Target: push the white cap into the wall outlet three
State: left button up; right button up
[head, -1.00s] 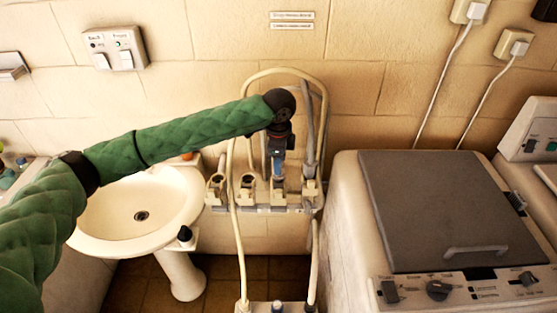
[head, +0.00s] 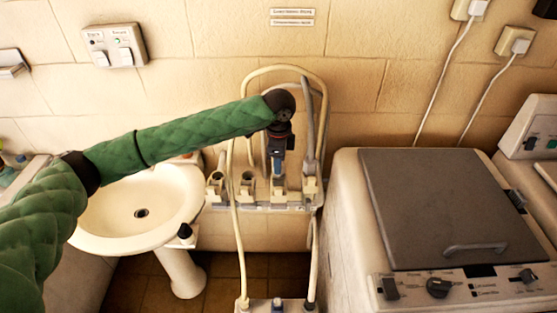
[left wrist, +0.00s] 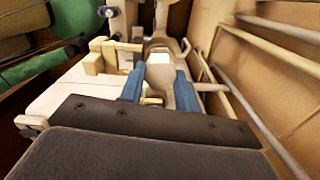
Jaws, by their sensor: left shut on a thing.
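My left gripper (head: 277,166) points down at the third outlet from the left on the wall unit. Its blue fingers are shut on a small pale piece, which I take to be the white cap (left wrist: 154,62); it shows between the fingertips in the left wrist view. The wall outlet three (head: 279,189) is right under the fingertips and partly hidden by them. I cannot tell how deep the cap sits in it. My right gripper is in neither view.
Other outlets (head: 247,186) line the same unit, with cream and grey hoses (head: 236,240) looping around it. A washbasin (head: 110,215) stands to the left, and a washing machine with a grey lid (head: 430,205) to the right. The wall is close behind.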

pick_arm(q)
jog(key=o, duration=0.7)
jog(key=shift+c, duration=0.2)
jog(key=shift+r+p, duration=2.25)
jog(key=shift+r, duration=0.5)
jog(key=shift+r+p, duration=0.7)
jog(key=shift+r, duration=0.6)
notch_tip(320, 180, up, 3)
jog(key=shift+f, duration=0.1)
